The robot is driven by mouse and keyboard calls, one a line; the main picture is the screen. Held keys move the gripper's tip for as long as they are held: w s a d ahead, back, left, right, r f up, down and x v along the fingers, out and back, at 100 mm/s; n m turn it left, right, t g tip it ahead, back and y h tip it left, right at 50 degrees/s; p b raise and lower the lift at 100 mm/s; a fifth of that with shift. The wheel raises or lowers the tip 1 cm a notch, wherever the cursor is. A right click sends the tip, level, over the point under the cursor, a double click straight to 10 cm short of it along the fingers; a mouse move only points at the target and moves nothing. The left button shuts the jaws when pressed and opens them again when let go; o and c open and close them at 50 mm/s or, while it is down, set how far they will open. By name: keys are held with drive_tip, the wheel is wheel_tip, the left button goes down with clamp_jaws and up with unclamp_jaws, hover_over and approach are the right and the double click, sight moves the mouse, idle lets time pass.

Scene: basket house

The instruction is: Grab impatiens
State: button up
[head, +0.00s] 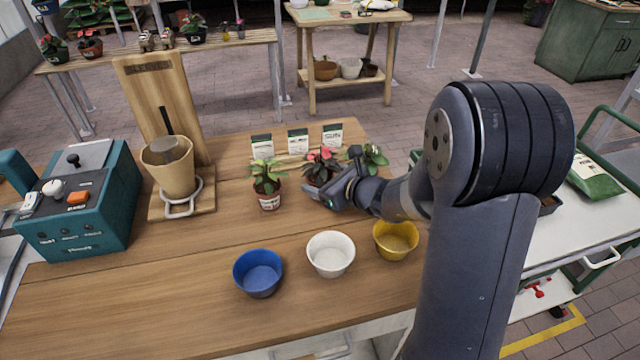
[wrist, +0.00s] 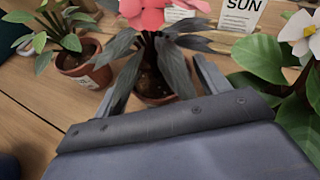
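The likely impatiens is the middle plant (head: 322,160), with coral-pink flowers and dark leaves in a brown pot; the plants bear no readable names. In the wrist view its pink flower (wrist: 150,12) is cut by the top edge, and its pot (wrist: 153,86) shows between my fingers. My gripper (head: 330,190) is open and reaches in from the right, low at the front of this plant. In the wrist view the gripper (wrist: 163,82) has one finger on each side of the pot. Contact cannot be told. The gripper partly hides the pot in the head view.
A leafy plant (head: 267,180) stands close on the left. A white-flowered plant (wrist: 295,70) is close on the right. Cards (head: 298,141) stand behind. Blue (head: 258,284), white (head: 331,265) and yellow (head: 396,250) bowls are in front. The front-left wooden tabletop is clear.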

drive_tip(key=c, duration=0.8)
drive_tip(key=shift+o, duration=0.2)
drive_tip(key=shift+r, duration=0.1)
